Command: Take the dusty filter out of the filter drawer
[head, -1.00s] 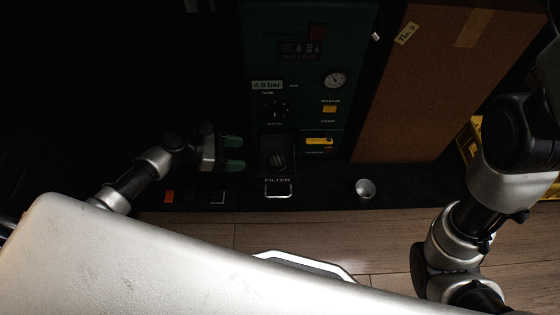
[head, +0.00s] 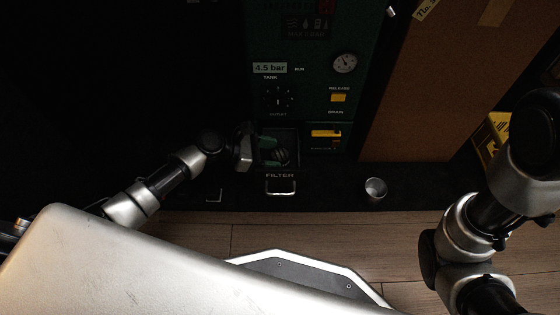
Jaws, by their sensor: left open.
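The filter drawer (head: 280,176) is at the foot of the dark green machine, in the middle of the head view. Its front carries the word FILTER and a pale handle. Its dark opening shows above the front. A dark grey rounded piece, which looks like the dusty filter (head: 283,155), sits inside and is partly covered by my fingers. My left gripper (head: 268,151) comes in from the left with its green fingertips over the drawer's opening. It is open, and I cannot tell whether it touches the filter. My right arm shows at the right; its gripper is out of view.
The machine (head: 300,100) has a dial, a gauge (head: 344,63) and yellow controls. A tall brown box (head: 430,95) stands to its right. A small metal cup (head: 375,188) stands on the dark strip right of the drawer. Wooden floor (head: 390,222) lies in front.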

